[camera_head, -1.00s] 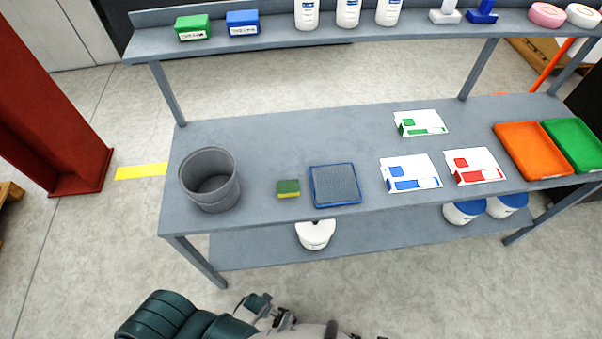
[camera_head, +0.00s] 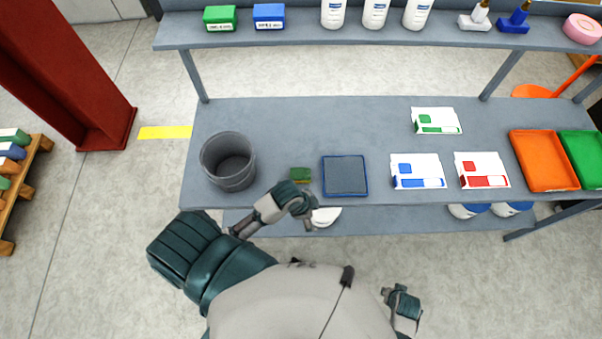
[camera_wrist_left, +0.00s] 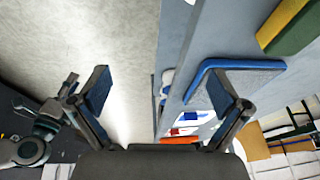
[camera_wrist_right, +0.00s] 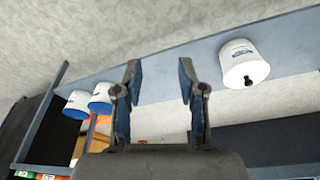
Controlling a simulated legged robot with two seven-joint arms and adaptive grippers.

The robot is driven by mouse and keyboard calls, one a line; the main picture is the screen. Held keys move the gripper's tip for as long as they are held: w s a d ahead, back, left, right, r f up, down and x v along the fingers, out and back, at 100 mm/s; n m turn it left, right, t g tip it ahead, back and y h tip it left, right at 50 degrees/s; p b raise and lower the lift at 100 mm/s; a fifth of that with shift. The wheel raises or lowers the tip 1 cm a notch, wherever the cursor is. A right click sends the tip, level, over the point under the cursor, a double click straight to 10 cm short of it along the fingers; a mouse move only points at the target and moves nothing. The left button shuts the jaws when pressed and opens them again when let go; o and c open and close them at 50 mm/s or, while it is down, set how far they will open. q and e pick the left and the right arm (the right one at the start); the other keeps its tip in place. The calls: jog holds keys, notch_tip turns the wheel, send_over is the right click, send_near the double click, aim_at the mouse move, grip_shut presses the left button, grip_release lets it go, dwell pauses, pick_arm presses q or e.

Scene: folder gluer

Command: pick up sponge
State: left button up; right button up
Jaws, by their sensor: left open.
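The sponge (camera_head: 301,174), green on top and yellow below, lies on the table between the grey bucket and the blue-edged tray. In the left wrist view the sponge (camera_wrist_left: 291,27) is at the upper right, outside the jaws. My left gripper (camera_head: 306,206) is at the table's front edge, just in front of the sponge and not touching it. Its fingers (camera_wrist_left: 160,88) are spread and empty. My right gripper (camera_head: 398,302) is low in front of the table, away from it. Its fingers (camera_wrist_right: 160,75) are apart with nothing between them.
The grey bucket (camera_head: 228,161) stands left of the sponge, and the blue-edged tray (camera_head: 345,175) is close on its right. Several white boxes with coloured labels, an orange tray (camera_head: 543,159) and a green tray (camera_head: 584,157) stand further right. A shelf (camera_head: 290,33) runs above the table's back.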

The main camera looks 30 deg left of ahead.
jog(key=s+f+g, duration=0.1)
jog(key=s+f, duration=0.3)
jog(key=f, duration=0.6)
jog(key=s+f, duration=0.5)
jog(key=f, duration=0.4)
pick_arm(q)
jog(key=w+a+r+m+g+y, duration=0.2)
jog(key=w+a+r+m+g, duration=0.2)
jog(key=w+a+r+m, duration=1.15)
jog(key=m, duration=0.3)
send_over(300, 173)
notch_tip(300, 173, down, 14)
jog(key=shift+w+r+p, duration=0.15)
jog(key=shift+r+p, duration=0.05)
jog(key=shift+p, duration=0.1)
jog(key=shift+d+f, duration=0.1)
jog(key=shift+f, duration=0.45)
notch_tip(300, 173, down, 5)
jog(key=shift+p, duration=0.3)
jog(key=c, duration=0.6)
pick_arm(e)
jog(key=s+d+f, duration=0.3)
jog(key=s+f, duration=0.4)
jog(key=s, duration=0.4)
jog(key=shift+s+g, duration=0.35)
jog(key=shift+g, duration=0.05)
